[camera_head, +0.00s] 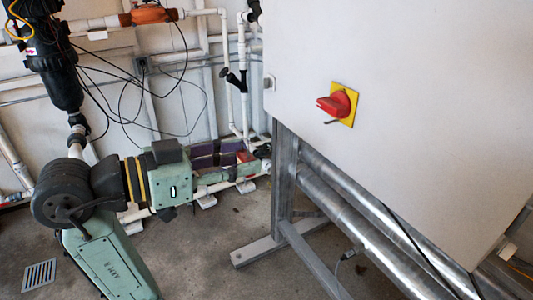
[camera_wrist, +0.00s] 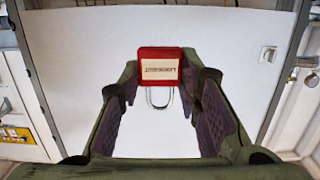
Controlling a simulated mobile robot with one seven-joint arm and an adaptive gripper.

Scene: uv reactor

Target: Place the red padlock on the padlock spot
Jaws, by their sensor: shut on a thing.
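The red padlock (camera_wrist: 160,55) has a pale label with lettering and a metal shackle that points down in the wrist view. My gripper (camera_wrist: 160,75) is shut on it, with a finger on each side. In the head view my gripper (camera_head: 240,170) reaches right, and a bit of the red padlock (camera_head: 246,156) shows at its fingertips. A red rotary handle (camera_head: 338,104) on a yellow plate (camera_head: 345,112) sits on the cabinet front, up and to the right of my gripper. A small dark bar shows under the handle. I cannot tell which part is the padlock spot.
The large white cabinet (camera_head: 430,120) stands on a grey metal frame (camera_head: 283,180) to the right of my gripper. Metal pipes (camera_head: 350,225) run below it. White pipes and black cables (camera_head: 130,85) line the back wall. The floor (camera_head: 210,260) in front is mostly clear.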

